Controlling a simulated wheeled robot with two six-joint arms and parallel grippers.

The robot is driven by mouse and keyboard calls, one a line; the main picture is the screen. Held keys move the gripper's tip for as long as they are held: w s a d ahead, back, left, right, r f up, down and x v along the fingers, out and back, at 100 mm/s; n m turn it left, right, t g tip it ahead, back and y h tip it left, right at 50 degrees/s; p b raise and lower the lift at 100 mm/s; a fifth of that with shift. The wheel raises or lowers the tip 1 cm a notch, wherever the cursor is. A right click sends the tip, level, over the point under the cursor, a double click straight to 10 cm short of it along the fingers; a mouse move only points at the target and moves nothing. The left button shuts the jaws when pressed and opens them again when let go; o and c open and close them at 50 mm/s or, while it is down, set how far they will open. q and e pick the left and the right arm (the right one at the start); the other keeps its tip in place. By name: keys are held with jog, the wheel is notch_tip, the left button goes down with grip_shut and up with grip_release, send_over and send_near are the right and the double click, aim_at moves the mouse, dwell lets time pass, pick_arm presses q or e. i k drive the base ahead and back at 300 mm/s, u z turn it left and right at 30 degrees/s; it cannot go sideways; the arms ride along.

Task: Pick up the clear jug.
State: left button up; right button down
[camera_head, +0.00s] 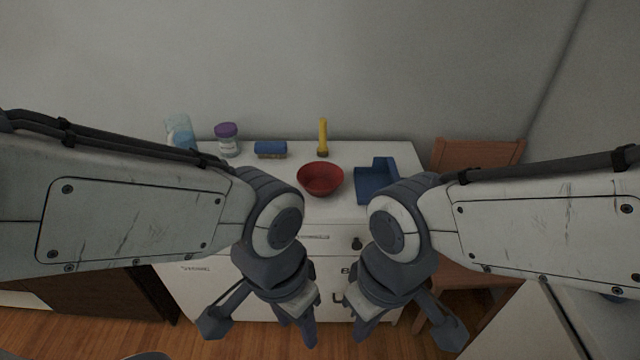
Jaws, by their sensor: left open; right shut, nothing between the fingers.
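The clear jug (179,129) is a pale blue, see-through vessel at the far left end of the white dresser top, near the wall. My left forearm hides its lower part. My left gripper (260,335) is open and empty in front of the dresser, low in the view and well away from the jug. My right gripper (408,338) is shut and empty, also in front of the dresser, to the right of the left one.
On the dresser (290,207) stand a purple-lidded jar (227,140) beside the jug, a blue sponge-like block (270,148), a yellow upright object (323,137), a red bowl (320,179) and a blue holder (374,182). A wooden chair (478,151) stands at the right.

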aim_at(179, 127)
jog(key=u, duration=0.4)
jog(key=k, duration=0.45)
jog(key=u, duration=1.35)
jog(key=i, duration=1.2)
jog(key=z, duration=0.5)
jog(key=i, duration=0.6)
jog(key=z, duration=1.15)
jog(key=i, duration=0.5)
jog(key=z, duration=0.5)
